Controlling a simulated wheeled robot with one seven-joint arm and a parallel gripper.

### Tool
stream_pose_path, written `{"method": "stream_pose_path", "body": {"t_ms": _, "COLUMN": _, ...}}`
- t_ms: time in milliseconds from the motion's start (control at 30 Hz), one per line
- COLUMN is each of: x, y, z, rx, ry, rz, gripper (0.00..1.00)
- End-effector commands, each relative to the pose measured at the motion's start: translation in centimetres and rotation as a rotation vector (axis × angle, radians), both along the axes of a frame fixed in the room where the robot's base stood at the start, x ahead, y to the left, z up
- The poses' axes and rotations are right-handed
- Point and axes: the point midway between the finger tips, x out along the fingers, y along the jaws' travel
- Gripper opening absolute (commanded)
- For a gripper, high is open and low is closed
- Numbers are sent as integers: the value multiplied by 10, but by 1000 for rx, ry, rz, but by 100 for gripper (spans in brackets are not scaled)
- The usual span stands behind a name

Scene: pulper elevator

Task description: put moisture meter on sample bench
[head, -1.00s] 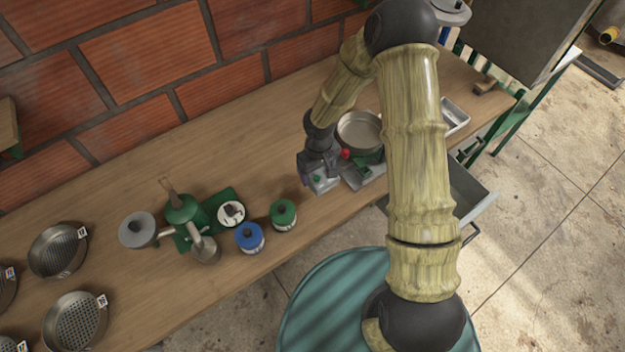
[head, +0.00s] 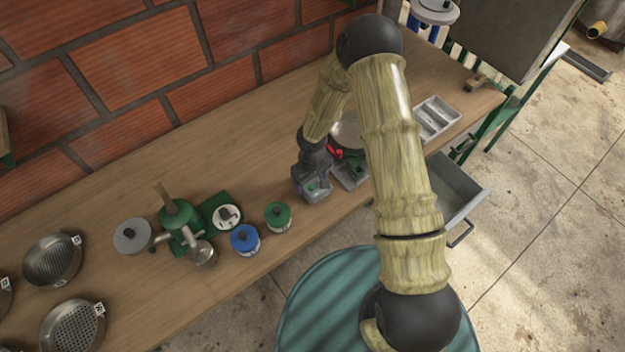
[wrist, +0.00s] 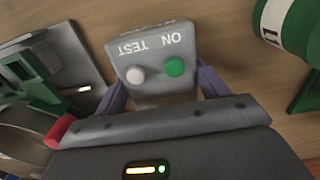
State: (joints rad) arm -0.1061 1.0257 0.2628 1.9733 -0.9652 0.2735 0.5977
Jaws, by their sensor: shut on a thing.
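The moisture meter is a small grey box (wrist: 153,58) marked ON TEST, with a green and a white button. My gripper (wrist: 158,92) is shut on it, one finger on each side. In the head view the meter (head: 315,193) is in my gripper (head: 313,180), low over the front part of the wooden bench (head: 240,160). I cannot tell whether it touches the wood. The far end of the bench is partly hidden by my arm.
A green jar (head: 279,217) and a blue jar (head: 245,240) stand left of the meter. A green device with a round pan (head: 346,130) is close on its right. Farther right is a metal tray (head: 437,118). Bare wood lies behind the jars.

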Motion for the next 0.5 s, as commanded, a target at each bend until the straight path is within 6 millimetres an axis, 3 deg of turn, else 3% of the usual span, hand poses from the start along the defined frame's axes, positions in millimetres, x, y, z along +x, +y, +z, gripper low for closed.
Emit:
{"method": "stream_pose_path", "body": {"t_ms": 100, "x": 0, "y": 0, "z": -4, "rx": 0, "ry": 0, "rz": 0, "gripper": 42}}
{"method": "stream_pose_path", "body": {"t_ms": 133, "x": 0, "y": 0, "z": -3, "rx": 0, "ry": 0, "rz": 0, "gripper": 78}}
{"method": "stream_pose_path", "body": {"t_ms": 200, "x": 0, "y": 0, "z": -2, "rx": 0, "ry": 0, "rz": 0, "gripper": 92}}
{"method": "stream_pose_path", "body": {"t_ms": 500, "x": 0, "y": 0, "z": -2, "rx": 0, "ry": 0, "rz": 0, "gripper": 94}}
